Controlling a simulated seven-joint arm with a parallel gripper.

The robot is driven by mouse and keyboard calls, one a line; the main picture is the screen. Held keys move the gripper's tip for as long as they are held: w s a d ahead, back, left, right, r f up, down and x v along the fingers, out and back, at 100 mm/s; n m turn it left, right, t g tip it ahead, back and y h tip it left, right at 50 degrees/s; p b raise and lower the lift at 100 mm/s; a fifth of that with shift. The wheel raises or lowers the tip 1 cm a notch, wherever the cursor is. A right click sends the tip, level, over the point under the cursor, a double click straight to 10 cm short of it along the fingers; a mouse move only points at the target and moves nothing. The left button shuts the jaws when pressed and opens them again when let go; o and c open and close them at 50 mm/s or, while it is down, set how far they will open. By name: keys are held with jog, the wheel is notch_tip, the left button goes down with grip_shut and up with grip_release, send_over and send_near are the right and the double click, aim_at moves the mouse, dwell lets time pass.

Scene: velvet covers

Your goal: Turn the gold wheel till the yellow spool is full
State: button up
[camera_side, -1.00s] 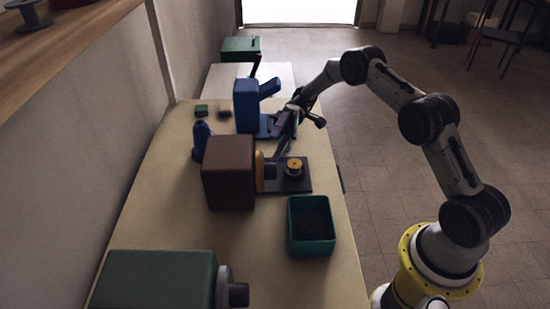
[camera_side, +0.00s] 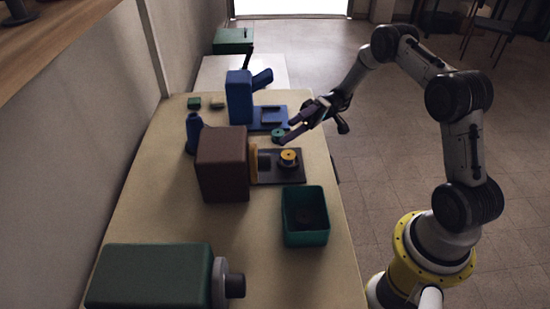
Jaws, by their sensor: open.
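The gold wheel (camera_side: 253,164) stands upright against the right side of a brown box-shaped machine (camera_side: 222,165), seen nearly edge-on. The yellow spool (camera_side: 288,156) stands on a dark base plate (camera_side: 293,176) to the right of the wheel. How much is wound on it is too small to tell. My gripper (camera_side: 283,140) is open, behind and above the yellow spool and apart from the wheel. Its fingers point down and left. A small teal spool-like piece (camera_side: 277,134) shows close beside the fingers; I cannot tell whether they touch it.
A blue machine (camera_side: 240,98) with a blue base stands behind. A blue bottle-shaped thing (camera_side: 194,134) stands left of the brown machine. An open green bin (camera_side: 305,236) is in front, and a green machine (camera_side: 150,277) front left. The table between them is clear.

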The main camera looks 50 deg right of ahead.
aim_at(260, 163)
jog(key=s+d+f+m+t+h, duration=0.1)
jog(key=s+f+t, duration=0.1)
jog(key=s+t, duration=0.1)
jog(key=s+d+f+m+t+h, duration=0.1)
jog(key=s+t+h, duration=0.1)
jog(key=t, duration=0.3)
jog(key=s+d+f+m+t+h, duration=0.1)
jog(key=s+f+t, duration=0.1)
jog(key=s+t, duration=0.2)
jog(key=shift+s+f+h, duration=0.3)
jog(key=shift+s+h, duration=0.05)
jog(key=shift+h, duration=0.05)
jog(key=shift+s+a+f+t+h, duration=0.15)
jog(key=shift+s+f+t+h, duration=0.2)
jog(key=shift+t+h, duration=0.05)
jog(key=x, duration=1.3)
jog(key=shift+w+a, duration=0.25)
jog(key=shift+w, duration=0.05)
grip_shut()
